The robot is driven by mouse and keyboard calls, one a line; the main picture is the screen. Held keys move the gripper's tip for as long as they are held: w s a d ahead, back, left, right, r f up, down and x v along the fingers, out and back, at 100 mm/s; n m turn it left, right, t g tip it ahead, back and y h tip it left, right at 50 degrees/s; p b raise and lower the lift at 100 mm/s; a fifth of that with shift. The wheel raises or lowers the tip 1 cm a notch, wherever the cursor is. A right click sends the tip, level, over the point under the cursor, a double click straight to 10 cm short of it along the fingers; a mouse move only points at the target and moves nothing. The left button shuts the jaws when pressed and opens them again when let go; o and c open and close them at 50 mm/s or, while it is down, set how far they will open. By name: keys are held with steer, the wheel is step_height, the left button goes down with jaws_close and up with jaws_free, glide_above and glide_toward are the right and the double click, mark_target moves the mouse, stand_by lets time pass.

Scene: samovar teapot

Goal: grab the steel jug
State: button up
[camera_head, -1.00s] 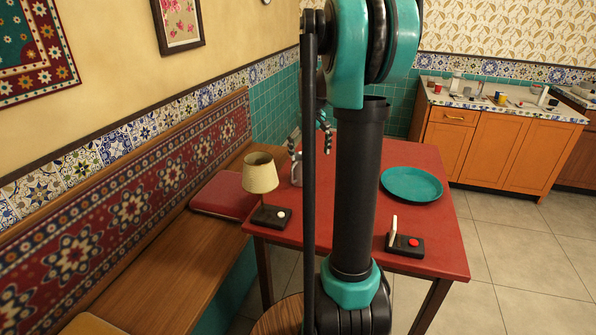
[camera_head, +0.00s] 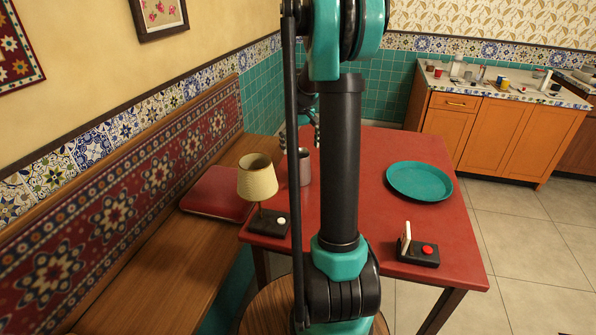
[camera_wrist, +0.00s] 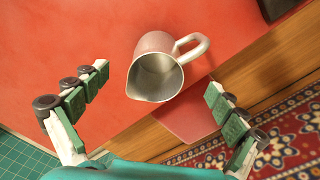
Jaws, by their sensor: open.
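The steel jug (camera_wrist: 157,77) stands on the red table (camera_wrist: 60,75), its mouth and handle showing in the wrist view. Its handle points to the upper right and its spout to the lower left. My gripper (camera_wrist: 157,84) is open and empty, with one finger to either side of the jug in the picture; how far the jug is from the fingers is hard to tell. In the head view the jug (camera_head: 305,168) shows beside my arm on the table's left part. My gripper is mostly hidden behind my arm there.
A lamp (camera_head: 257,178) stands on the near left corner. A teal plate (camera_head: 419,181) lies on the right, and a black box with a red button (camera_head: 418,252) at the front right. A bench (camera_head: 150,250) with a red cushion (camera_head: 216,194) runs along the left.

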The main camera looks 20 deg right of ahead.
mark_target(301, 160)
step_height(301, 160, down, 5)
steer(key=shift+f, duration=0.2)
steer(key=shift+w+d+f, duration=0.1)
steer(key=shift+w+f, duration=0.05)
steer(key=shift+f, duration=1.15)
steer(key=shift+w+f, duration=0.1)
steer(key=shift+f, duration=1.2)
steer(key=shift+c, duration=0.6)
steer(key=c, duration=1.6)
steer(key=shift+r, duration=0.2)
